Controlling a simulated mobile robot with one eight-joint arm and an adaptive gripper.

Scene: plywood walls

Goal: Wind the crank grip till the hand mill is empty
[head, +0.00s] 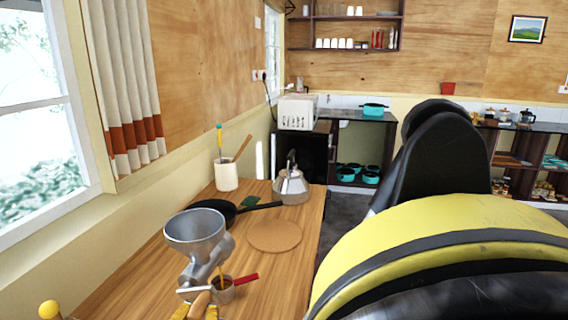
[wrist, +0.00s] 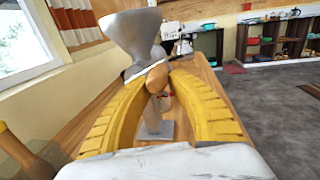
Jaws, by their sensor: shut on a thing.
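The hand mill (head: 196,233) is grey metal with a wide hopper, standing near the front of the wooden counter. It also shows in the wrist view (wrist: 130,32). Its wooden crank grip (head: 198,304) is at the lower front of the mill. My gripper (wrist: 157,78) is shut on the crank grip (wrist: 157,77), with a yellow finger on each side. In the head view only the tips of the yellow fingers show at the bottom edge. A small metal cup (head: 222,291) with a red handle stands under the spout, with brownish stuff at it. The hopper's inside looks grey; its contents cannot be told.
A round cork mat (head: 274,235), a black frying pan (head: 232,211), a kettle (head: 291,186) and a white utensil pot (head: 227,176) stand farther back on the counter (head: 255,290). A window wall runs along the left. Grey floor is open at the right.

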